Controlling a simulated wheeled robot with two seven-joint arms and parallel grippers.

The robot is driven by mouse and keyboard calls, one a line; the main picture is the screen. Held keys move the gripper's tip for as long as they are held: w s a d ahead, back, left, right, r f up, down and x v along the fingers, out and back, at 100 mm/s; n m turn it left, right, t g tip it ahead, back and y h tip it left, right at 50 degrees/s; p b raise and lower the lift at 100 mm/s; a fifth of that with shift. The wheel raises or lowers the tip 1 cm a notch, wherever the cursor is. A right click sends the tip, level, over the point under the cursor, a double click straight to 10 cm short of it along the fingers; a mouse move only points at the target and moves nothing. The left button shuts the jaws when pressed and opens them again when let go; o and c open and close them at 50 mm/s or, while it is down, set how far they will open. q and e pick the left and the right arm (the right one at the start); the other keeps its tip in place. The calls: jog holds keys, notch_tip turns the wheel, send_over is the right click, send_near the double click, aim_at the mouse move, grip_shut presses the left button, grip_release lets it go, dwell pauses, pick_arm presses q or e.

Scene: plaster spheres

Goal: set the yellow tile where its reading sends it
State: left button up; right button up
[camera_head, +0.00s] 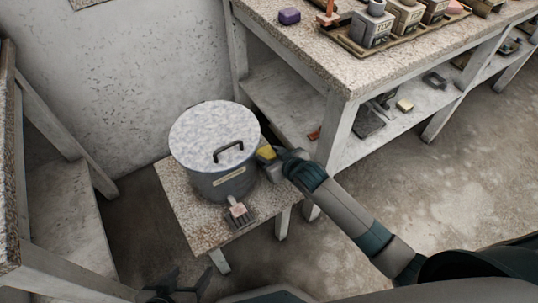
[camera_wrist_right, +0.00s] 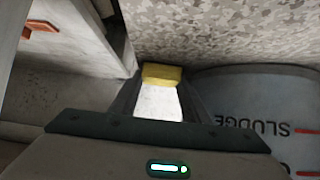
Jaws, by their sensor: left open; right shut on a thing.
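My right gripper (camera_head: 272,155) is shut on the yellow tile (camera_head: 265,152), close to the right side of a grey round bin (camera_head: 220,184). In the right wrist view the tile (camera_wrist_right: 161,74) sits between the fingertips, with a bright white area nearer the palm; I cannot tell whether that is part of the tile. The bin wall (camera_wrist_right: 245,90) there bears the word SLUDGE, upside down, and red marks. The bin's speckled lid (camera_head: 205,130) with a dark handle is on. My left gripper (camera_head: 176,284) is open and empty at the bottom edge of the head view.
The bin stands on a low speckled stand (camera_head: 185,208), with a small pinkish-handled brush-like thing (camera_head: 239,211) in front. A long bench (camera_head: 330,70) at upper right carries a purple block (camera_head: 289,16) and a tray of labelled containers. Its lower shelf holds a yellowish block (camera_head: 405,105).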

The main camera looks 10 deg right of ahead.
jog(key=o, duration=0.8)
jog(key=shift+f, duration=0.1)
jog(key=shift+c, duration=0.2)
pick_arm(q)
jog(key=shift+a+f, duration=0.1)
pick_arm(e)
jog(key=shift+o, duration=0.6)
jog(key=shift+s+d+r, duration=0.15)
jog(key=shift+s+r, duration=0.2)
jog(key=shift+r, duration=0.15)
jog(key=p+v, duration=0.2)
jog(key=v, duration=0.7)
jog(key=shift+s+r, duration=0.1)
jog(key=shift+s, duration=0.05)
pick_arm(q)
jog(key=shift+s+a+f+g+y, duration=0.25)
jog(key=shift+s+a+g, duration=0.2)
jog(key=shift+a, duration=0.3)
jog(key=shift+s+a+f+g+y, duration=0.1)
jog(key=shift+s+a+g+y, duration=0.3)
jog(key=shift+a, duration=0.3)
pick_arm(e)
jog(key=shift+v, duration=0.8)
